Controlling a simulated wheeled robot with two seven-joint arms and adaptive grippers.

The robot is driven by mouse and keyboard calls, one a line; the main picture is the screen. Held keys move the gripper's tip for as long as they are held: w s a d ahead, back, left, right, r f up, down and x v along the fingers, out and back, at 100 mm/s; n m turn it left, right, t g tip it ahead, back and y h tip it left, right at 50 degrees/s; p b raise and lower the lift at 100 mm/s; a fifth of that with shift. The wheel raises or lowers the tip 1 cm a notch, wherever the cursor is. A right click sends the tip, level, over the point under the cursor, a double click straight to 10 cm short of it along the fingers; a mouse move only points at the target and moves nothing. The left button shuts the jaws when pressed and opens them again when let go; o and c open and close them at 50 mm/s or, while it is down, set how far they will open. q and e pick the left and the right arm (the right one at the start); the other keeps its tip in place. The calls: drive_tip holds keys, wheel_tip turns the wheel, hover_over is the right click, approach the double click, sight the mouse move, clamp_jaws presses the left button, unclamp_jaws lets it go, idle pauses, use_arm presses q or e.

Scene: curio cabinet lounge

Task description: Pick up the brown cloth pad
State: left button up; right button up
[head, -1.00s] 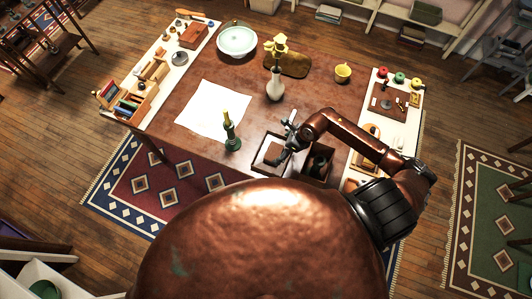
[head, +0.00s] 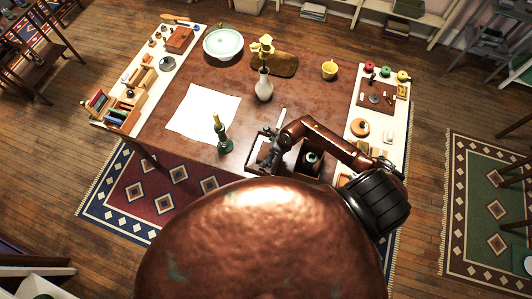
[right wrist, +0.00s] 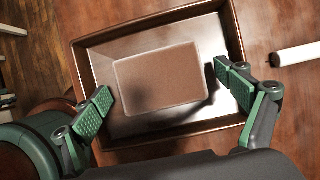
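The brown cloth pad (right wrist: 157,75) is a flat, pale-edged rectangle lying in a shallow brown tray (right wrist: 150,24) in the right wrist view. My right gripper (right wrist: 164,82) is open, with one green fingertip to the left of the pad and the other to its right. Neither finger visibly grips the pad, and how far above the tray floor they are is hard to tell. In the head view my right gripper (head: 267,160) is over the tray at the table's near edge and largely hides the pad. My left gripper is not in view.
A dark open box (head: 311,160) stands right of the tray. A green candlestick (head: 222,135) stands to its left, and a white vase (head: 264,88) farther back. A white sheet (head: 203,112) lies on the table (head: 300,100). A white cylinder (right wrist: 297,55) lies near the tray's right side.

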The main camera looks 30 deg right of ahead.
sight(265, 151)
drive_tip(key=c, duration=1.2)
drive_tip(key=shift+o, duration=0.2)
drive_tip(key=shift+r, duration=0.15)
drive_tip(key=shift+r, duration=0.25)
wheel_tip(265, 151, up, 2)
drive_tip(key=shift+d+r+b, duration=0.1)
drive_tip(key=shift+r+b, duration=0.15)
drive_tip(key=shift+b, duration=0.25)
drive_tip(key=s+a+r, duration=0.2)
drive_tip(key=r, duration=0.1)
drive_tip(key=s+a+r, duration=0.1)
drive_tip(key=s+r, duration=0.1)
drive_tip(key=shift+r, duration=0.25)
drive_tip(key=s+a+r+b, duration=0.1)
drive_tip(key=s+a+r, duration=0.3)
drive_tip(key=s, duration=0.3)
drive_tip(key=shift+s+a, duration=0.25)
drive_tip(key=shift+a, duration=0.35)
drive_tip(key=shift+r, duration=0.1)
drive_tip(key=o, duration=0.7)
drive_tip(key=shift+c, duration=0.2)
drive_tip(key=c, duration=1)
